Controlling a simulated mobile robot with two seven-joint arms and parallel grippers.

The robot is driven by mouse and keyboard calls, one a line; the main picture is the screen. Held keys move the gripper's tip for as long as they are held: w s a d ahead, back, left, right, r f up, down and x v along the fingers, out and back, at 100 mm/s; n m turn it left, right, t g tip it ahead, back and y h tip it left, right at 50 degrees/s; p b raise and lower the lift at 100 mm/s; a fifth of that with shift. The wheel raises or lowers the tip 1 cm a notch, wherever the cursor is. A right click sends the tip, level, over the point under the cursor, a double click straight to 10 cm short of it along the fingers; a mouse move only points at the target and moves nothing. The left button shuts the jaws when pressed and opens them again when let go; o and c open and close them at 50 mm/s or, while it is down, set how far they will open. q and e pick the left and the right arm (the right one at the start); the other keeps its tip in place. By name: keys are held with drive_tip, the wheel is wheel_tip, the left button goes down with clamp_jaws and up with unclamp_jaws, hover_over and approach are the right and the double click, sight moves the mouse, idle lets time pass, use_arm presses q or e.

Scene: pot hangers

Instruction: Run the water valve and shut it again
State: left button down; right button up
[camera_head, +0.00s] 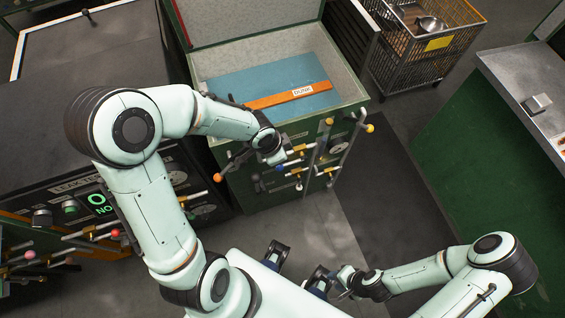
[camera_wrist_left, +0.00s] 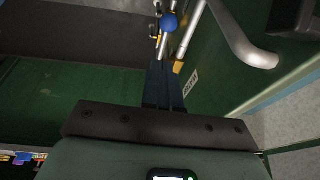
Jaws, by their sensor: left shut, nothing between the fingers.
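A tank (camera_head: 345,85) with a green front stands at the centre, with pipes and coloured levers on its front. One lever has a blue ball knob (camera_wrist_left: 169,23), just beyond my left fingertips in the left wrist view; a yellow-orange tip (camera_wrist_left: 179,67) lies close beside the fingers. I cannot tell which lever is the water valve. My left gripper (camera_wrist_left: 165,84) is shut and empty. In the head view my left wrist is in front of the tank's levers and partly hides them. My right gripper (camera_head: 345,280) is low at the right, away from the tank; its fingers are unclear.
An orange bar labelled DUNK (camera_head: 290,95) lies across the tank. A wire cart (camera_head: 440,50) holds a metal bowl (camera_head: 430,25). A green counter (camera_head: 470,140) stands at right. A dark console (camera_head: 165,185) with a green display stands at left. A dark mat (camera_head: 390,200) lies clear.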

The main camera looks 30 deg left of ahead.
sight(285, 165)
use_arm(q)
drive_tip(key=x, duration=0.2)
drive_tip(key=b+x, duration=0.1)
drive_tip(key=x, duration=0.1)
drive_tip(key=a+b+x, duration=0.1)
drive_tip(key=x, duration=0.2)
drive_tip(key=shift+s+a+f, duration=0.1)
drive_tip(key=shift+s+f, duration=0.05)
drive_tip(key=shift+f, duration=0.05)
